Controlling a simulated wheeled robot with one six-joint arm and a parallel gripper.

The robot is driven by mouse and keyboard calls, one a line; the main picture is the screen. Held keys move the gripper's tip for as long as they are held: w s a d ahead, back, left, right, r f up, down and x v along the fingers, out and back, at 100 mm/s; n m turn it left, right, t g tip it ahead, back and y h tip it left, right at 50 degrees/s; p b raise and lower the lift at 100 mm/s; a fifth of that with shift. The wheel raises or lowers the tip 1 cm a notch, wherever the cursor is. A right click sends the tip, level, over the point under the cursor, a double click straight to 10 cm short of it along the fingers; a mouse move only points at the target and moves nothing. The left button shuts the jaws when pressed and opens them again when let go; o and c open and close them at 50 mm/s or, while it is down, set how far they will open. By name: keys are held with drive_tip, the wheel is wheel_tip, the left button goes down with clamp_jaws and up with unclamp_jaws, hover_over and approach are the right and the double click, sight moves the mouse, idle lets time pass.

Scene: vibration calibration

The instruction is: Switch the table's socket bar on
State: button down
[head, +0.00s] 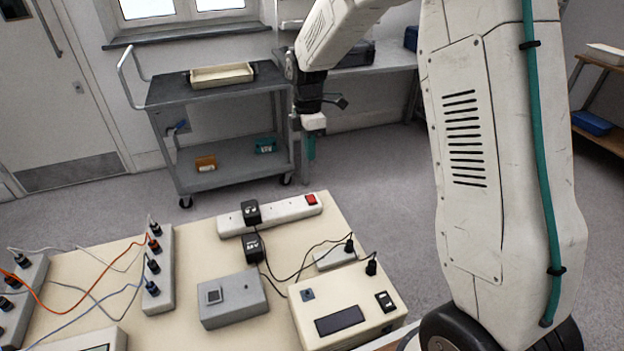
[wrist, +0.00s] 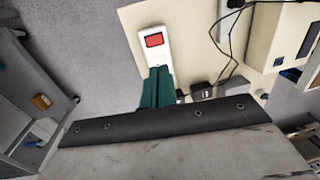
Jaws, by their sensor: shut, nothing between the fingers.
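The white socket bar (head: 284,212) lies along the far edge of the cream table (head: 215,240). Its red rocker switch (head: 311,199) is at the right end. In the wrist view the shut fingertips (wrist: 159,70) overlap the bar just below the switch and hide part of the bar.
A grey box (head: 233,300), a cream instrument (head: 348,308) with a dark display, and a cabled terminal strip (head: 160,270) stand on the table. Black cables run near the bar. A grey trolley (head: 215,90) stands behind, with open floor between it and the table.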

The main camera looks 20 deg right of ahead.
sight(313, 201)
drive_tip(key=f, duration=0.4)
drive_tip(key=s+f, duration=0.1)
drive_tip(key=f, duration=0.8)
drive_tip(key=shift+s+f, duration=0.35)
drive_tip(key=shift+f, duration=0.05)
